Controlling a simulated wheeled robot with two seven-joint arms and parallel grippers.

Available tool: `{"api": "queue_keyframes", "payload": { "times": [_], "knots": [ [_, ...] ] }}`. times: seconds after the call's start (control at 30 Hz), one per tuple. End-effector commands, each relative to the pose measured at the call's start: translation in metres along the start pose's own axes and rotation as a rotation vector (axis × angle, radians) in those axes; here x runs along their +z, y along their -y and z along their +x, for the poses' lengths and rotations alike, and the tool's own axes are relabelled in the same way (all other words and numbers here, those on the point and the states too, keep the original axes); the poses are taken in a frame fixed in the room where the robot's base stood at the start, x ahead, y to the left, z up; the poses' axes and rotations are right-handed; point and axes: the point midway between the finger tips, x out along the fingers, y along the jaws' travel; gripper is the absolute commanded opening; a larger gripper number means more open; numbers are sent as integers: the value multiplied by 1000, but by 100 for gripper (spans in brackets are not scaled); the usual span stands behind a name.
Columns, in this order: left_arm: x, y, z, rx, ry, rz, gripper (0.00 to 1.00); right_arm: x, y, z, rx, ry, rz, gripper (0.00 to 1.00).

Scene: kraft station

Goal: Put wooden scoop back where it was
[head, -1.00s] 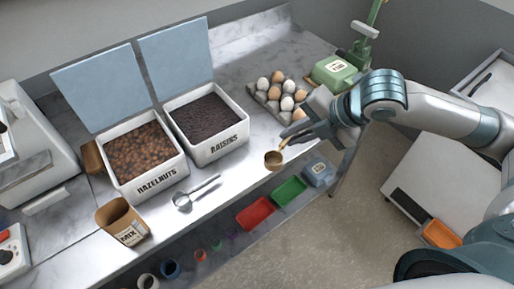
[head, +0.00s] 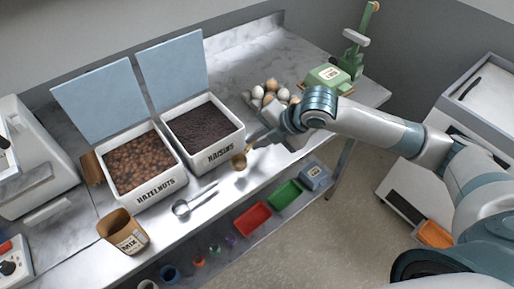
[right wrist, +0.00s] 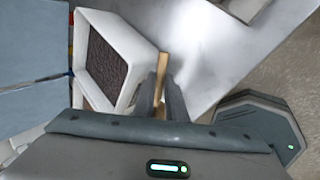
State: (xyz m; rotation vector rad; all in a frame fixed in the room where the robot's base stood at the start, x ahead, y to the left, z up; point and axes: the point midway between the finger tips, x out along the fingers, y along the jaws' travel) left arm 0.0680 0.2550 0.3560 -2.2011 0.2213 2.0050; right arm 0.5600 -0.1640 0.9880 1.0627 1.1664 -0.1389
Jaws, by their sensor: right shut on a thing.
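The wooden scoop (head: 239,162) is in my right gripper (head: 256,143), its bowl hanging near the front right corner of the raisins bin (head: 226,152). My right gripper is shut on the scoop's handle. In the right wrist view the pale wooden handle (right wrist: 161,70) stands between the two fingers (right wrist: 160,95), close beside the white raisins bin (right wrist: 135,52). The scoop's bowl is hidden in that view. I cannot tell whether the scoop touches the counter. My left gripper is not in view.
The hazelnuts bin (head: 157,189), also with its lid open, stands left of the raisins.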

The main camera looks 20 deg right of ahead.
Motion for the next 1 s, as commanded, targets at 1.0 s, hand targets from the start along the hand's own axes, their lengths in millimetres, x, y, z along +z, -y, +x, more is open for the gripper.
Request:
{"api": "queue_keyframes", "payload": {
  "times": [1.0],
  "knots": [
    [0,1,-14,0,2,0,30,0,26,34,0,0,0,30]
  ]
}}
